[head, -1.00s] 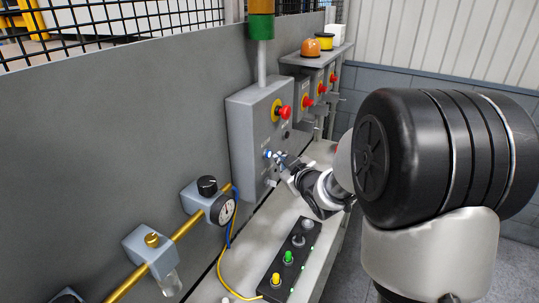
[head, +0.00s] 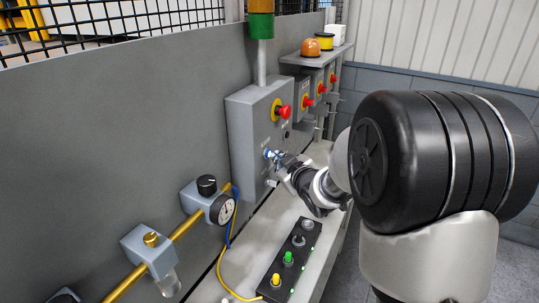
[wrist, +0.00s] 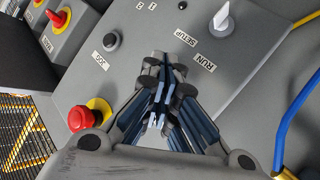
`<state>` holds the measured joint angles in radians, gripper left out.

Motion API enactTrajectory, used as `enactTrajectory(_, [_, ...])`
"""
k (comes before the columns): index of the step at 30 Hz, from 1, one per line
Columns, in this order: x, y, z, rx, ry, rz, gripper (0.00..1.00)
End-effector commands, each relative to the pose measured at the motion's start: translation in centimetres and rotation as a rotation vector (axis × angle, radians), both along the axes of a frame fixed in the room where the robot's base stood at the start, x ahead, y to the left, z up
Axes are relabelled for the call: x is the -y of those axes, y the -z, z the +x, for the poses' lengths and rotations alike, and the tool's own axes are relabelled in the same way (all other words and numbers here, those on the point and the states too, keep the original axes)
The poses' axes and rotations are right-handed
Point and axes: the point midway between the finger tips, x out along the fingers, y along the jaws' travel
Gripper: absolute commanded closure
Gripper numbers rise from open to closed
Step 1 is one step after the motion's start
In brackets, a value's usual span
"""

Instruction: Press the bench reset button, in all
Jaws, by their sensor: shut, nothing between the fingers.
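A grey control box (head: 247,125) stands against the grey back wall. My gripper (head: 273,156) is shut and empty at the lower front of its face. In the wrist view my closed fingertips (wrist: 165,68) point at the panel (wrist: 150,30); I cannot tell whether they touch it. No label reading reset can be made out, and the fingers hide part of the panel. Visible on the panel are a black button (wrist: 110,41) by a JOG label, a white selector knob (wrist: 221,21) by RUN and SETUP labels, and a red mushroom button (wrist: 81,118) on a yellow ring.
A black button strip (head: 290,262) with yellow, green and dark buttons lies on the bench below my gripper. A yellow cable (head: 228,283) and a gauge (head: 222,209) on a brass pipe are to the left. More red-button boxes (head: 306,97) stand behind.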

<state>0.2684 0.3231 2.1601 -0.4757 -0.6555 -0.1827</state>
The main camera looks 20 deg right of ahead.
Motion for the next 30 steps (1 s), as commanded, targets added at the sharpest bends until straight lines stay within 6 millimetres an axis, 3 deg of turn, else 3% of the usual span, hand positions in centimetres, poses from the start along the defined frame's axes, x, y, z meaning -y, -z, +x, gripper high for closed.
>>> enactTrajectory(30, [-0.71, -0.07, 0.72, 0.002, -0.001, -0.001, 1.00])
